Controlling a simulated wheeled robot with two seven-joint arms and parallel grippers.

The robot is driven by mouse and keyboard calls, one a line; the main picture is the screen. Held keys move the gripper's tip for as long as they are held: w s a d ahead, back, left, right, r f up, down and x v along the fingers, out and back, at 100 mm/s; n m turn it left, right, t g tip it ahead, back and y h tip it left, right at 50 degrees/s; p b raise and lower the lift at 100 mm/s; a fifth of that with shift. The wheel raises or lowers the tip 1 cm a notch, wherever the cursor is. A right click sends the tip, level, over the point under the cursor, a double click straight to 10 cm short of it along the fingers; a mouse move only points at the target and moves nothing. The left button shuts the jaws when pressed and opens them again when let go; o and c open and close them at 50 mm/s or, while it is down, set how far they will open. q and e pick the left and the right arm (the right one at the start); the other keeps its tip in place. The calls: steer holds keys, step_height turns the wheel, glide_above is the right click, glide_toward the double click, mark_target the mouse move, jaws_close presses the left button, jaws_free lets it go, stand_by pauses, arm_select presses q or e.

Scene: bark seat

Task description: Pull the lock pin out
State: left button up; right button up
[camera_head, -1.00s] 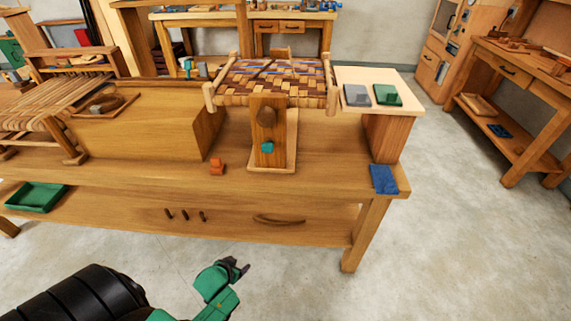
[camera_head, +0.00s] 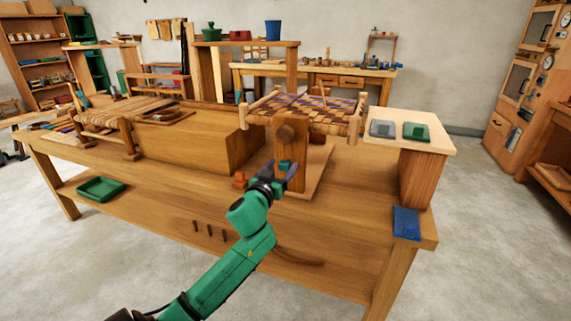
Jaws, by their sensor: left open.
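The lock pin, as far as I can tell, is the small teal piece (camera_head: 285,165) on the front of the upright wooden post (camera_head: 295,148). A round dark wooden knob (camera_head: 286,132) sits above it. The post stands under a woven seat frame (camera_head: 318,117) with patterned strips. My left gripper (camera_head: 280,170) is open in front of the post, its dark fingers on either side of the teal piece in the picture. I cannot tell whether they touch it. My right gripper is not in view.
A small orange block (camera_head: 239,180) lies on the bench (camera_head: 185,185) just left of my left gripper. A side stand (camera_head: 440,143) holds a grey block (camera_head: 382,129) and a green block (camera_head: 416,132). A blue cloth-like piece (camera_head: 406,223) lies at the bench's right end.

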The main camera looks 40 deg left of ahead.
mark_target(283, 165)
arm_select(q)
steer(key=x, duration=0.3)
jaws_close()
stand_by(1.4)
